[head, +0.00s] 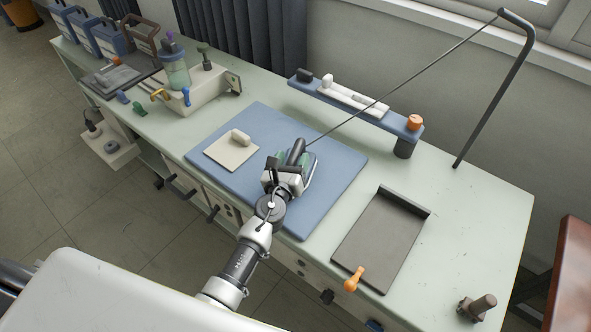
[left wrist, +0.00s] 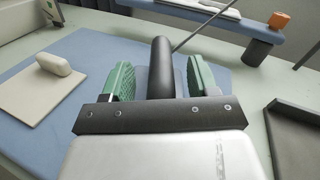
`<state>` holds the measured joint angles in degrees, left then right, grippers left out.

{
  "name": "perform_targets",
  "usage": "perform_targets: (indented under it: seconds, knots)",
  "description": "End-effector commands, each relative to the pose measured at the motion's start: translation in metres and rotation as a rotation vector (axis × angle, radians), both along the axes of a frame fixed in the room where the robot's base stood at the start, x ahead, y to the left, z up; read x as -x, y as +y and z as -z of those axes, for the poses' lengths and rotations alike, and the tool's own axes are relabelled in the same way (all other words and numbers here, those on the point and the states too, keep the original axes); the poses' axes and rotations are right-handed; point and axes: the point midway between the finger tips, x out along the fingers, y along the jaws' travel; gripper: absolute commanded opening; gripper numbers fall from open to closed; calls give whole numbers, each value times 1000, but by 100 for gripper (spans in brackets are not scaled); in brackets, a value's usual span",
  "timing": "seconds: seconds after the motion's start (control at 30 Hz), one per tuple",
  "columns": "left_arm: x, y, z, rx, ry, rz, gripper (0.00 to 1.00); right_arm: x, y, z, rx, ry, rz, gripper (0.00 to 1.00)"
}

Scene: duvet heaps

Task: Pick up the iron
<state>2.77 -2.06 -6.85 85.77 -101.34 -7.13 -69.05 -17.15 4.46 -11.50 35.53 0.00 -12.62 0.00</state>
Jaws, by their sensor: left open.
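The iron shows mainly as its thick dark handle (head: 297,150), on the blue mat (head: 262,122). A thin cord runs from it up to a bent pole. My left gripper (head: 292,165) is over the iron and hides most of its body. In the left wrist view, the handle (left wrist: 160,62) stands between the two green finger pads of my left gripper (left wrist: 159,84). The pads are apart, with a visible gap on each side of the handle. My right gripper is in neither view.
A pale board with a rounded grip (head: 230,153) lies left of the iron. A dark tray (head: 380,240) lies to the right. A blue raised shelf (head: 352,104) stands behind. The dark pole (head: 493,95) rises at the back right. A box with a jar (head: 176,72) stands left.

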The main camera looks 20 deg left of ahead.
Motion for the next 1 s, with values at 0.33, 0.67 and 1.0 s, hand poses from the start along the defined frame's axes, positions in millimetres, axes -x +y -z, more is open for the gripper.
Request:
perform_targets:
  seconds: [0.33,0.67,1.0]
  knots:
    - [0,0,0,0,0,0,12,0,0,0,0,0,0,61]
    - [1,0,0,2,0,0,0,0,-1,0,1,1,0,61]
    - [1,-1,1,5,3,2,0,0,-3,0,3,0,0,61]
